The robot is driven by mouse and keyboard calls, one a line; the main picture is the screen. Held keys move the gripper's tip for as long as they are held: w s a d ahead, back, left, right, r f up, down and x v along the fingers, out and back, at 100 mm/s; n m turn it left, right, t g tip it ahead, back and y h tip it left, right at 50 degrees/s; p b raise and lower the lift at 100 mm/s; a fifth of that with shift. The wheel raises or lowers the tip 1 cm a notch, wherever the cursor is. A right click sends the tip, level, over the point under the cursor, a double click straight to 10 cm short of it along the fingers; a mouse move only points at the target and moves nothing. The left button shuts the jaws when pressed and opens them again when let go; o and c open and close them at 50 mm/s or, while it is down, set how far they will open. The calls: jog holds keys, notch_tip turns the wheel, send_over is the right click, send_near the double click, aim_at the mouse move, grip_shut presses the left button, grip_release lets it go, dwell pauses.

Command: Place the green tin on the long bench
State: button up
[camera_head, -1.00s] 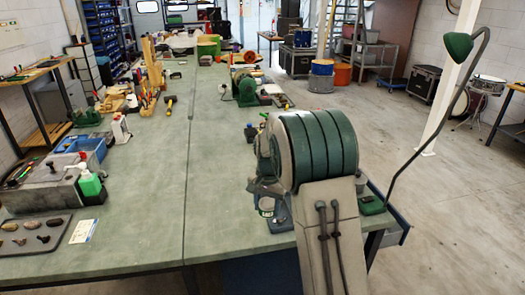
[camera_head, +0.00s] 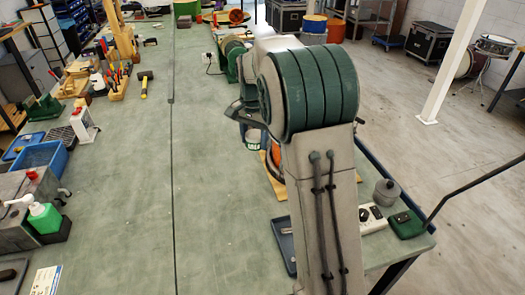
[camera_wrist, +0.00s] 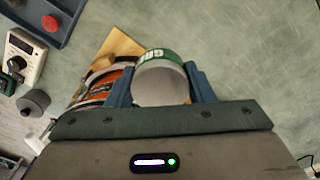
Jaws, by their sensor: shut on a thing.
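The green tin (camera_wrist: 162,80) is between my gripper's fingers in the wrist view, its pale round end facing the camera and a green band with white lettering along its far side. My gripper (camera_wrist: 161,84) is shut on it, one blue-grey finger on each side. In the head view the tin (camera_head: 252,139) shows partly beside my arm, over the long bench (camera_head: 215,195); most of my gripper (camera_head: 250,120) is hidden by the arm. I cannot tell whether the tin touches the bench.
An orange-labelled object (camera_wrist: 105,82) lies on a wooden board (camera_wrist: 118,45) close to the tin. The bench's middle is clear.

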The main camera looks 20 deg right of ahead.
aim_at(255, 188)
notch_tip(255, 188, down, 18)
jog(key=shift+s+r+p, duration=0.1)
jog(key=shift+r+p, duration=0.05)
jog(key=shift+p, duration=0.6)
jog(key=shift+f, duration=0.2)
jog(key=o, duration=1)
jog(key=shift+r, duration=0.1)
jog(key=shift+r, duration=0.1)
